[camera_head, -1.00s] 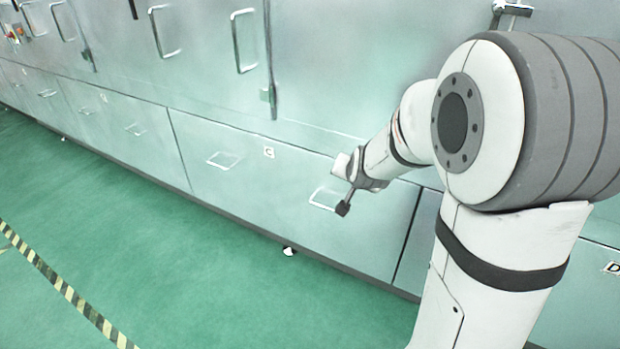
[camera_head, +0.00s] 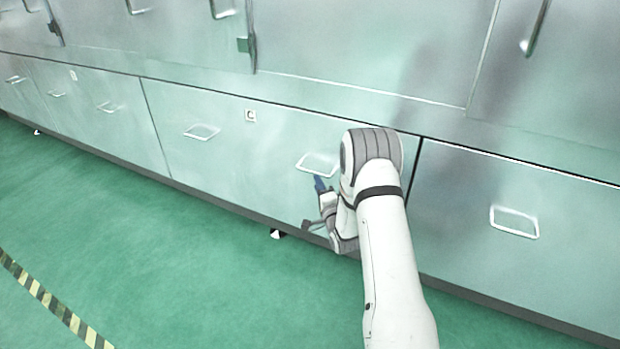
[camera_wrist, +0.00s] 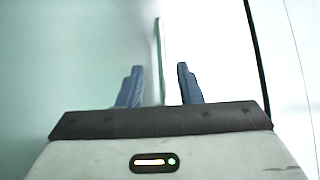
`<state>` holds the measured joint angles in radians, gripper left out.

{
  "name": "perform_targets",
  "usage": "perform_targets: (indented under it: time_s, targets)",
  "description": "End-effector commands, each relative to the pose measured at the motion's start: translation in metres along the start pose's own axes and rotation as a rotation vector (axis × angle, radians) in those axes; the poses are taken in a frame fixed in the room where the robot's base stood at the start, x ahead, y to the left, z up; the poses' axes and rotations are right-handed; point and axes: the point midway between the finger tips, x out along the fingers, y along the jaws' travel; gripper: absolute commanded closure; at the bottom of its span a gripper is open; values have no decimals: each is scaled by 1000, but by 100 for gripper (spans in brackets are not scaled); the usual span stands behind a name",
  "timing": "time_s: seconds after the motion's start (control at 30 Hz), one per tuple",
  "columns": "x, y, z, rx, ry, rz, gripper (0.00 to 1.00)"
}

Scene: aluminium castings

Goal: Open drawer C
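Drawer C (camera_head: 235,160) is a wide pale metal front with a small "C" label (camera_head: 250,115). It looks shut, flush with the fronts beside it. It has a left handle (camera_head: 201,131) and a right handle (camera_head: 318,165). My gripper (camera_head: 320,184) is just below the right handle in the head view. In the wrist view, my gripper's (camera_wrist: 159,85) two blue fingers are spread apart. A pale handle bar (camera_wrist: 159,50) lies ahead and runs into the gap between them. I cannot tell whether a finger touches it.
Another drawer with its own handle (camera_head: 514,222) lies to the right, past a dark seam. Taller cabinet doors (camera_head: 360,45) stand above. The green floor (camera_head: 150,260) in front is clear, with a striped yellow-black tape line (camera_head: 50,300) at lower left.

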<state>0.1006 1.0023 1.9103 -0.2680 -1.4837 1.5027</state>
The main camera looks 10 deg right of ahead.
Motion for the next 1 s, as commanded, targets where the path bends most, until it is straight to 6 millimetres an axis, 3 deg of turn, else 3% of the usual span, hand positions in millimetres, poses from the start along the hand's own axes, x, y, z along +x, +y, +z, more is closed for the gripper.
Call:
perform_targets:
  time_s: [0.43, 0.8, 1.0]
  targets:
    - [64, 0, 0, -2, 0, -1, 68]
    - [70, -1, -1, -1, 1, 2, 68]
    - [70, -1, -1, -2, 1, 2, 84]
